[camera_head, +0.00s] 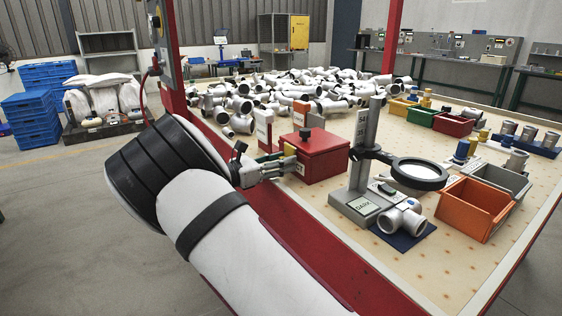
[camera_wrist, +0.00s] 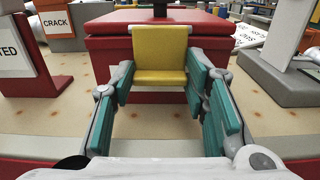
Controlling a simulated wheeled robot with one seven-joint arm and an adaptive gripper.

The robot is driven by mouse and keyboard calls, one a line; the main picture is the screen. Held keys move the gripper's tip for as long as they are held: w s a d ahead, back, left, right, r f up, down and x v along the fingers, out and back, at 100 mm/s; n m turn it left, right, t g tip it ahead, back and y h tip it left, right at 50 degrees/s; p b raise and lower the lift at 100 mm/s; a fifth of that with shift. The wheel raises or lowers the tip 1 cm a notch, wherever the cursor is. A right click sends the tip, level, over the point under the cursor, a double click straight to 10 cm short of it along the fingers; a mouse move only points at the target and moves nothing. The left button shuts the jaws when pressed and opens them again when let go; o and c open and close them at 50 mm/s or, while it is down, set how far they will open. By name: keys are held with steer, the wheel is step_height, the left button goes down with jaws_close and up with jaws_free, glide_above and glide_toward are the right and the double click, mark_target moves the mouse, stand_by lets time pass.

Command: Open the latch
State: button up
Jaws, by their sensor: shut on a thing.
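The red box (camera_head: 322,155) stands on the table's near edge with its lid down, and its front fills the middle of the wrist view (camera_wrist: 118,52). A yellow latch plate (camera_wrist: 160,52) is on its front; only a small bit of it shows in the head view (camera_head: 289,149). My gripper (camera_wrist: 160,80) is at the box front. Its teal-padded fingers stand on either side of the latch and are shut on it. The head view shows my gripper (camera_head: 282,165) from behind, partly hidden by its own links.
A magnifier stand (camera_head: 362,165) with a round lens is right of the box, beside a pipe casting (camera_head: 403,218) on a blue mat. Orange (camera_head: 474,205) and grey bins lie farther right. A sign reading CRACK (camera_wrist: 57,22) stands left. Many castings pile up behind.

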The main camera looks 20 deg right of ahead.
steer(key=shift+r, duration=0.15)
steer(key=y+p, duration=0.1)
steer(key=p, duration=0.2)
steer(key=r+g+y+p, duration=0.1)
steer(key=p, duration=0.2)
steer(key=shift+s+a+r+y, duration=0.15)
steer(key=shift+a+y, duration=0.2)
steer(key=shift+y, duration=0.05)
steer(key=y+p, duration=0.1)
steer(key=p, duration=0.1)
steer(key=r+y+p, duration=0.1)
steer(key=p, duration=0.1)
steer(key=g+y+p, duration=0.1)
steer(key=y, duration=0.1)
steer(key=shift+s+a+r+p, duration=0.15)
steer(key=shift+a+r+p, duration=0.15)
steer(key=shift+p, duration=0.1)
steer(key=y+p, duration=0.1)
steer(key=r+g+y+p, duration=0.1)
steer(key=y+p, duration=0.1)
steer(key=y, duration=0.1)
steer(key=shift+r+g, duration=0.25)
steer(key=shift+g, duration=0.05)
steer(key=shift+r+g+y+p, duration=0.25)
steer(key=shift+y, duration=0.6)
steer(key=shift+r+g+y+p, duration=0.25)
steer(key=shift+y, duration=0.6)
steer(key=o, duration=1.1)
steer(key=shift+o, duration=0.2)
steer(key=shift+d, duration=0.1)
